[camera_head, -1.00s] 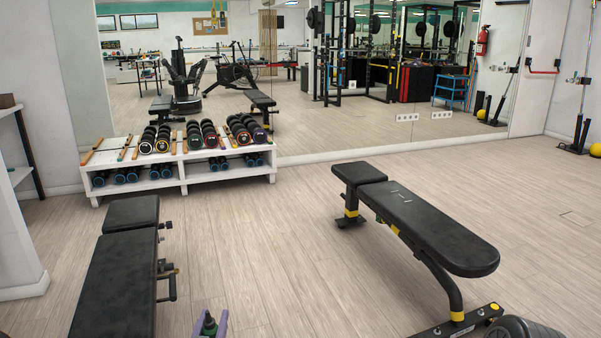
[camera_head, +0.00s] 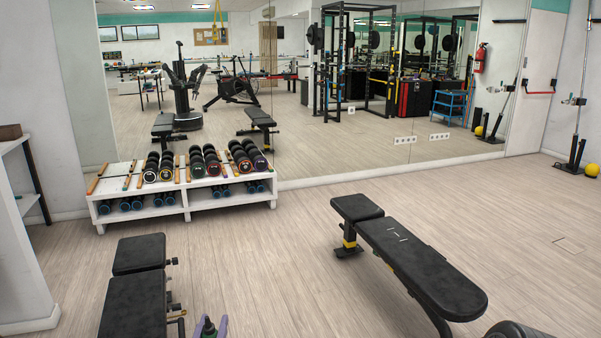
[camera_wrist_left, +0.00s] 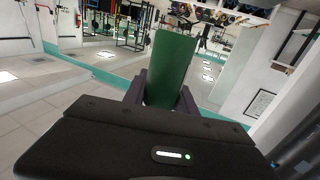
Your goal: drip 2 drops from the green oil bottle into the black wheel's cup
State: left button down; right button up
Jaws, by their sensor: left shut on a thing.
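My left gripper (camera_head: 208,330) shows at the bottom edge of the head view, with purple fingers around a dark tip. In the left wrist view the gripper (camera_wrist_left: 160,92) is shut on the green oil bottle (camera_wrist_left: 173,60), a plain green body standing out between the fingers. Most of the bottle is cut off in the head view (camera_head: 209,322). A dark rounded thing (camera_head: 515,330) is cut off at the bottom right; I cannot tell whether it is the black wheel. No cup can be made out. My right gripper is not in view.
A black bench (camera_head: 415,260) stands at right centre and another (camera_head: 135,300) at lower left. A white rack (camera_head: 190,205) with dumbbells stands before the wall mirror (camera_head: 400,160). A white shelf (camera_head: 15,215) is at the left. The floor (camera_head: 290,270) between the benches is clear.

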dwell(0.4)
